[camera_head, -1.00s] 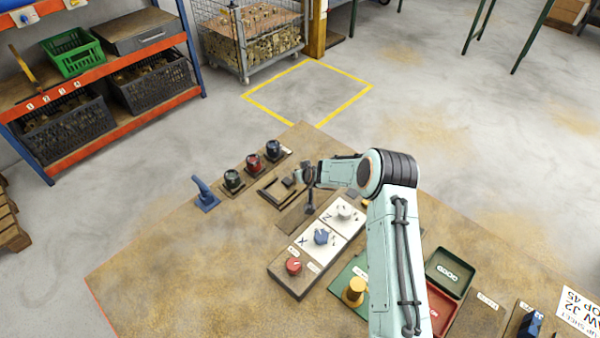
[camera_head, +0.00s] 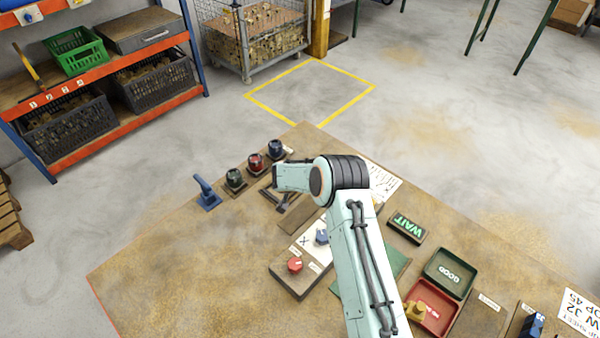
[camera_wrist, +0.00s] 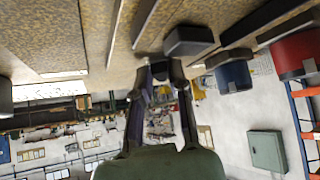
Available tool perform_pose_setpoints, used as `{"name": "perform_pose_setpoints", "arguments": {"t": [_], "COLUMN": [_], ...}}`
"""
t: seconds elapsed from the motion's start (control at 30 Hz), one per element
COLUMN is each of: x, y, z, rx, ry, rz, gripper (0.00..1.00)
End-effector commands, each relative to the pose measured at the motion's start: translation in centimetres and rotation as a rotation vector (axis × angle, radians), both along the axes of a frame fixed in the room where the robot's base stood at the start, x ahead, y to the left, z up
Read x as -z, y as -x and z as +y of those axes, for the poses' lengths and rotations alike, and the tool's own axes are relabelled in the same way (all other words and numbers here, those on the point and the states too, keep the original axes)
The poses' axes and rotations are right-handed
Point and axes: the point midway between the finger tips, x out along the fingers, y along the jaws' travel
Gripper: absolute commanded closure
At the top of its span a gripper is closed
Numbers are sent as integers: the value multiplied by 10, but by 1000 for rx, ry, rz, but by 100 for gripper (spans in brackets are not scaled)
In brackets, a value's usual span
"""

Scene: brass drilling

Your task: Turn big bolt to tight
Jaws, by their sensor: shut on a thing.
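My gripper (camera_wrist: 160,74) shows in the wrist view with its two dark fingers closing in on a small dark piece at their tips, which looks like the head of the big bolt. The fingers cover most of it, and I cannot tell how far it is turned. A dark block (camera_wrist: 187,40) lies just beyond the tips. In the head view, the dark clamp fixture (camera_head: 284,203) lies on the table below my wrist; my arm hides the gripper and the bolt there.
Red (camera_head: 255,162), blue (camera_head: 275,149) and green (camera_head: 235,179) cups stand behind the fixture, beside a blue lever (camera_head: 206,193). A control box with a red knob (camera_head: 295,265) lies in front. Green (camera_head: 449,272) and red (camera_head: 428,325) trays and a WAIT sign (camera_head: 407,228) stand at right. The table's left is clear.

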Motion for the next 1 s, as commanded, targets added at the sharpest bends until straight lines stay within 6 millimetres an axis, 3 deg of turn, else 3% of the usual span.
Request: {"name": "perform_pose_setpoints", "arguments": {"t": [0.57,0.6,1.0], "x": [0,0,-4], "y": [-1,-1,3], "z": [1,1,2], "rx": [44,44,42], "ry": [-1,-1,-1], "rz": [-1,-1,0], "gripper": [100,73,72]}}
